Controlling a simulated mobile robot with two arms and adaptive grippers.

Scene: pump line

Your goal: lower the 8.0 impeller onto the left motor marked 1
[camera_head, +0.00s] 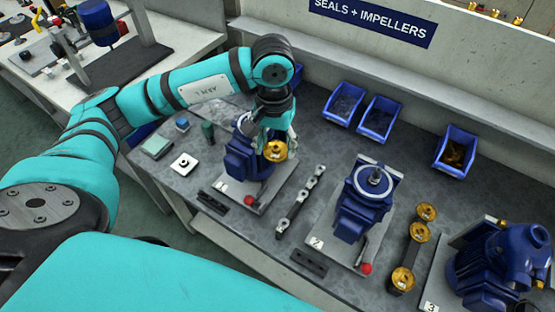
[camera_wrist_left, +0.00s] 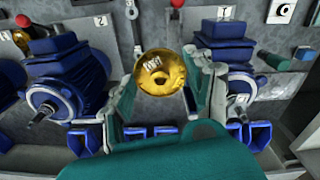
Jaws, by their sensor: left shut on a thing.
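My left gripper (camera_head: 277,138) is shut on a brass impeller (camera_head: 276,151) beside the left motor. In the left wrist view the impeller (camera_wrist_left: 160,85) sits between the fingertips (camera_wrist_left: 165,98), with its marked face and centre hole showing; I cannot read the marking surely. The blue left motor (camera_head: 238,160) stands on a plate marked 1, partly hidden by my gripper in the head view. In the left wrist view this motor (camera_wrist_left: 225,52) is at the right, and its shaft (camera_wrist_left: 240,103) shows clear of the impeller. My right gripper is not in view.
Motor 2 (camera_head: 358,205) and motor 3 (camera_head: 500,262) stand to the right. Between them a rack holds several brass impellers (camera_head: 425,212). A seal rack (camera_head: 300,198) lies right of motor 1. Blue bins (camera_head: 378,118) stand at the back.

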